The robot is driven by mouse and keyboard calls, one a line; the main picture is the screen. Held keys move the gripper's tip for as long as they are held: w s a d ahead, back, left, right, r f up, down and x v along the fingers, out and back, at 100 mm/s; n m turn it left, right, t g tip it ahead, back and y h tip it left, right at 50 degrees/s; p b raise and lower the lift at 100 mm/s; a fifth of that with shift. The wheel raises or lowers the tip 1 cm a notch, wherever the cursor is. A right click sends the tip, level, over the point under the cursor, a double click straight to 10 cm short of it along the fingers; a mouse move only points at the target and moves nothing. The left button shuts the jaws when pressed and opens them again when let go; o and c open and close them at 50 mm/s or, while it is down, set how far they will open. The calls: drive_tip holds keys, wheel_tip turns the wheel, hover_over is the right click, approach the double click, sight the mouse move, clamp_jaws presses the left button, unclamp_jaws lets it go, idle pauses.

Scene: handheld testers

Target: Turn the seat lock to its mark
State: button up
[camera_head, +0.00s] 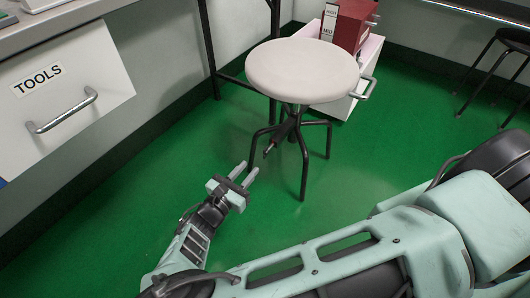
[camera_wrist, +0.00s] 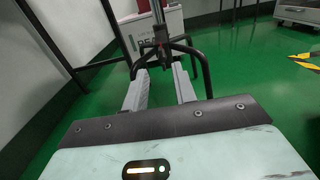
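A stool (camera_head: 303,72) with a round pale seat stands on black legs in the middle of the head view. Under its seat a dark lever with a reddish band (camera_head: 282,133) slants down to the left; I take this for the seat lock. In the wrist view the stool's post (camera_wrist: 160,28) and legs (camera_wrist: 199,65) show ahead. My gripper (camera_head: 247,175) is open and empty, its two fingers apart, low and in front of the lever. In the wrist view the fingers (camera_wrist: 160,90) point at the post, with a gap before it. I cannot make out a mark.
A white drawer labelled TOOLS (camera_head: 65,85) juts out at the left. A white open drawer (camera_head: 355,85) with red binders (camera_head: 345,22) stands behind the stool. A black stool (camera_head: 512,42) is at the right. Green floor (camera_head: 400,140) around the stool is clear.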

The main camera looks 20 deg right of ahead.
sight(264, 152)
drive_tip(key=b+x, duration=0.2)
drive_tip(key=x, duration=0.8)
drive_tip(key=shift+b, duration=0.35)
drive_tip(key=shift+s+a, duration=0.1)
clamp_jaws()
